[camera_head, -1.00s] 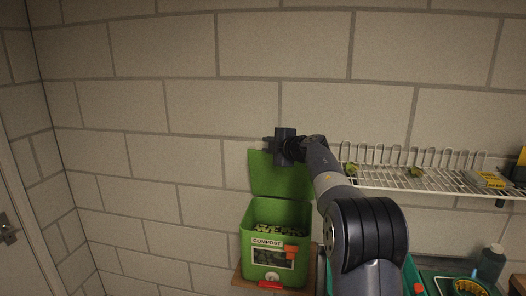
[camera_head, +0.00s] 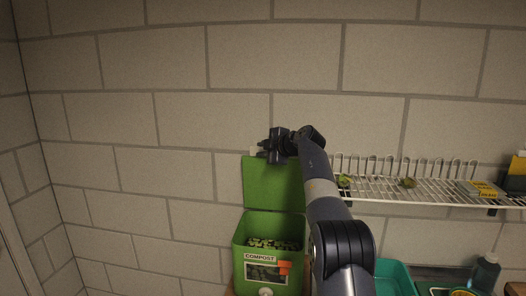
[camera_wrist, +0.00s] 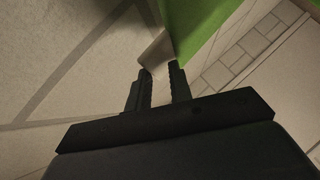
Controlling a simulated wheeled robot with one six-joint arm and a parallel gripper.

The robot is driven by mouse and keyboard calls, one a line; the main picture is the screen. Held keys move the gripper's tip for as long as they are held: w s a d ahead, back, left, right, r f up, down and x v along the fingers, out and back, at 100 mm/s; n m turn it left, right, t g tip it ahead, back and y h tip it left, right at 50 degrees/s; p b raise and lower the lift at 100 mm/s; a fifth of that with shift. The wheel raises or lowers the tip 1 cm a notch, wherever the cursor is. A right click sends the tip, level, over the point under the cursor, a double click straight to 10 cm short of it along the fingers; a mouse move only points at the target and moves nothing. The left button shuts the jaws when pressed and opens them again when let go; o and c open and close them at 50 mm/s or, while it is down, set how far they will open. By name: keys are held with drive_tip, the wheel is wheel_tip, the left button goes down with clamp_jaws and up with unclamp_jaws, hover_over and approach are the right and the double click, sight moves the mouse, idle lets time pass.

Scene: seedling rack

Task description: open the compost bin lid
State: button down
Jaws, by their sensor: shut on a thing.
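The green compost bin (camera_head: 240,262) stands at the bottom centre of the head view, with a COMPOST label on its front. Its green lid (camera_head: 268,187) is raised and stands about upright at the back of the open bin. My gripper (camera_head: 266,149) is at the lid's top edge. In the wrist view my gripper's two fingers (camera_wrist: 160,88) are close together at a pale tab (camera_wrist: 156,52) on the edge of the green lid (camera_wrist: 198,22). The fingers are shut on this tab and partly hide it.
Dark and pale scraps (camera_head: 262,244) show inside the bin. A white wire shelf (camera_head: 420,188) with small plants and a yellow item is on the wall at right. A teal tray (camera_head: 397,272) and a dark bottle (camera_head: 485,272) are at lower right. The wall at left is bare.

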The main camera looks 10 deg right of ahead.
drive_tip(key=shift+w+f, duration=0.1)
drive_tip(key=shift+f, duration=0.15)
drive_tip(key=c, duration=1.6)
unclamp_jaws()
drive_tip(key=shift+d+r, duration=0.1)
drive_tip(key=b+v, duration=0.3)
drive_tip(key=v, duration=0.7)
drive_tip(key=shift+s, duration=0.3)
drive_tip(key=shift+w+r, duration=0.1)
drive_tip(key=p+x, duration=0.3)
drive_tip(key=x, duration=0.7)
drive_tip(key=shift+w, duration=0.25)
